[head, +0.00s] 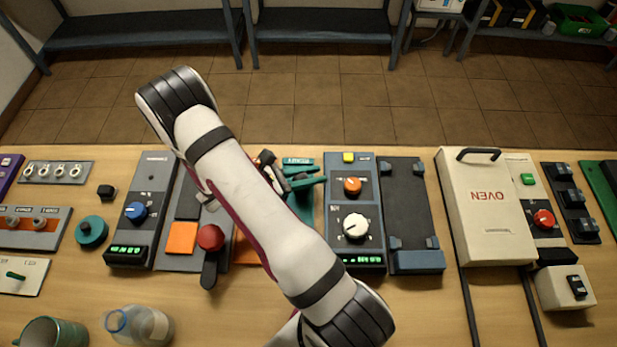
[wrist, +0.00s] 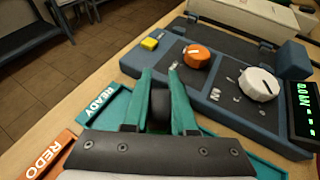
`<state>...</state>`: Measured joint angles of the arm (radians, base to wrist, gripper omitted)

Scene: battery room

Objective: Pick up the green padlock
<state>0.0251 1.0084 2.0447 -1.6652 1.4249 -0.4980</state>
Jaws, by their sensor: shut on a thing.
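My gripper (wrist: 160,76) has two teal fingers and is shut on a dark thing (wrist: 160,108), low between the fingers in the wrist view. Only a dark, blackish face of this thing shows, and I cannot tell whether it is the green padlock. I make out no green padlock elsewhere in either view. In the head view my gripper (head: 308,182) is partly hidden behind my arm, over the teal READY tray (head: 298,161). The tray also shows below the fingers in the wrist view (wrist: 97,103).
An orange REDO tray (wrist: 48,156) lies left of the READY tray. A blue-grey panel with orange and white knobs (head: 354,265) stands close to the right of my gripper. A red-knobbed lever unit (head: 181,262) and the white oven (head: 487,205) also crowd the bench.

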